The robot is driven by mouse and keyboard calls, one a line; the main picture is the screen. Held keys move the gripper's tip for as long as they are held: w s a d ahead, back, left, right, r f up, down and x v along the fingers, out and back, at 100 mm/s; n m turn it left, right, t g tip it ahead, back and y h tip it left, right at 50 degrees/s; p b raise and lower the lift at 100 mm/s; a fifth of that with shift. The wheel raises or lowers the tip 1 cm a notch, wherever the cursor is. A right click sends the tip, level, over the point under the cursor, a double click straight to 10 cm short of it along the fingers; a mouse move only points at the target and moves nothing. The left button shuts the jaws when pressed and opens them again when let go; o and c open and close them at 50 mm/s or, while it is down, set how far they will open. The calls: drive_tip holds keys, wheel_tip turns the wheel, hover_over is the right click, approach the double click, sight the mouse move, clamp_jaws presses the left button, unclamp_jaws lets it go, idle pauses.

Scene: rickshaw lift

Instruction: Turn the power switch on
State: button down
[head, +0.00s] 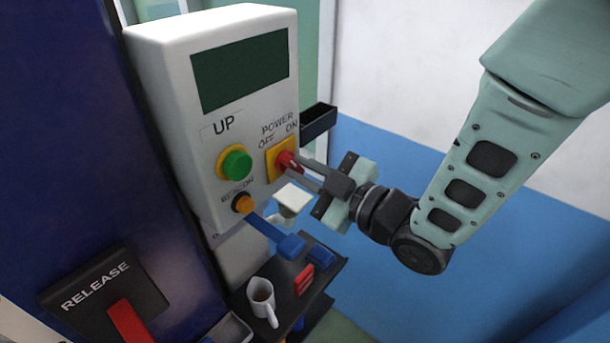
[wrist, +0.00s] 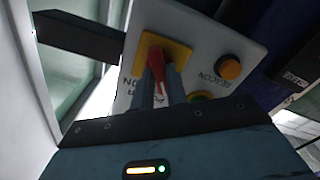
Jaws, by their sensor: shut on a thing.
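The power switch (head: 287,160) is a red rotary knob on a yellow plate (head: 275,165), on the front of a white control box (head: 213,60). The labels POWER, OFF and ON are above it. My gripper (head: 297,165) comes from the right and is shut on the red knob. In the wrist view the red knob (wrist: 158,72) sits between my two fingers (wrist: 160,85), in front of the yellow plate (wrist: 172,50). The fingers partly cover the knob, and its exact pointing direction is hard to tell.
A green UP button (head: 236,163) and an orange beacon button (head: 242,203) are left of the switch. A dark holder (head: 319,121) juts from the box's right side. A red RELEASE lever (head: 128,322) is lower left.

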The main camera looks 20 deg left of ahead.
drive_tip(key=m+b, duration=0.1)
drive_tip(key=b, duration=0.1)
drive_tip(key=m+b, duration=0.2)
drive_tip(key=shift+f, duration=0.25)
drive_tip(key=m+b, duration=0.3)
drive_tip(key=m, duration=0.1)
drive_tip(key=shift+r, duration=0.1)
drive_tip(key=m+b, duration=0.1)
drive_tip(key=m, duration=0.2)
drive_tip(key=shift+m+b, duration=0.3)
drive_tip(key=shift+b, duration=0.05)
drive_tip(key=shift+r+m+b, duration=0.15)
drive_tip(key=shift+m+b, duration=0.15)
drive_tip(key=shift+m, duration=1.7)
drive_tip(key=c, duration=1.4)
unclamp_jaws()
drive_tip(key=shift+d, duration=0.1)
